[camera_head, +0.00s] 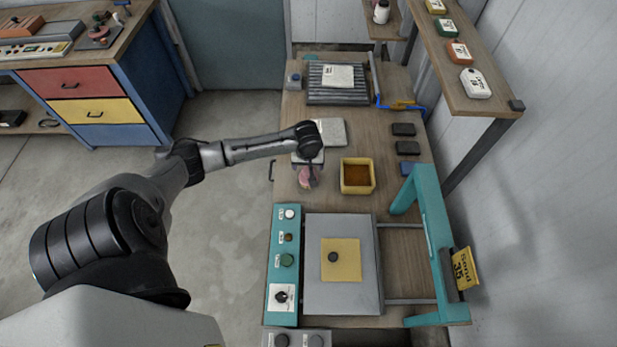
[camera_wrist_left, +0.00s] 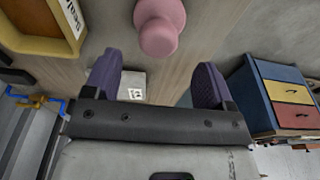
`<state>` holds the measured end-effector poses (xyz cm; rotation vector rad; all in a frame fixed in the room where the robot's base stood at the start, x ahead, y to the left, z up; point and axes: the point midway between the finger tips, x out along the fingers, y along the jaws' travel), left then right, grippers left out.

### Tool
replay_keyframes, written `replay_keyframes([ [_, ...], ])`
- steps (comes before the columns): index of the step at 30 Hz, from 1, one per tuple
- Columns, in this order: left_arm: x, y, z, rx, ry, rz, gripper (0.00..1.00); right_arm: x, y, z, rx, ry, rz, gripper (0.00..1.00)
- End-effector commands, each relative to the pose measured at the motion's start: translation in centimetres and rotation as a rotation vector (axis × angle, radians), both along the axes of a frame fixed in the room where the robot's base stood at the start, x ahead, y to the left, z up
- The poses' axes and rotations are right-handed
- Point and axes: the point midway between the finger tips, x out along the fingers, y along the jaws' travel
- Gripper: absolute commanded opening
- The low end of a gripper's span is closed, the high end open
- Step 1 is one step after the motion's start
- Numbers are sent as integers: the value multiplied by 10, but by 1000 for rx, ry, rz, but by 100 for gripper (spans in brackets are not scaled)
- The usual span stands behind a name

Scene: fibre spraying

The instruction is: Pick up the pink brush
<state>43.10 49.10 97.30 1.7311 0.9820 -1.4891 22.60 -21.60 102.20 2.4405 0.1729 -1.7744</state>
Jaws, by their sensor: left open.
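The pink brush (camera_head: 306,178) stands on the wooden workbench (camera_head: 345,125), just left of the yellow box. In the left wrist view its rounded pink handle (camera_wrist_left: 159,27) shows at the top centre, a little beyond the fingertips and roughly between their lines. My left gripper (camera_head: 307,168) is over the brush in the head view and partly covers it. In the left wrist view the left gripper's two purple-grey fingers (camera_wrist_left: 156,82) are spread wide with nothing between them. My right gripper is in neither view.
The yellow box (camera_head: 357,190) with brown contents stands right of the brush. The teal-framed press (camera_head: 283,265) with a grey plate is in front. A white square pad (camera_head: 331,131) lies behind the gripper. Dark blocks (camera_head: 404,130) line the bench's right side.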

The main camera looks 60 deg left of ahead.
Motion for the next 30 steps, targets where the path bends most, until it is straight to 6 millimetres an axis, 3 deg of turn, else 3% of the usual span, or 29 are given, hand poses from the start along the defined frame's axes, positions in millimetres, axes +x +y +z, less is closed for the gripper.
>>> replay_keyframes([
  [15, 6, 5, -50, 1, 1, 0, 77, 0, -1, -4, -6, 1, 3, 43],
  [24, 6, 6, -53, 1, 1, -2, 77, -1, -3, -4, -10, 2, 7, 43],
  [30, 6, 6, -53, 2, 1, -2, 60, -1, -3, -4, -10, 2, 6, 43],
])
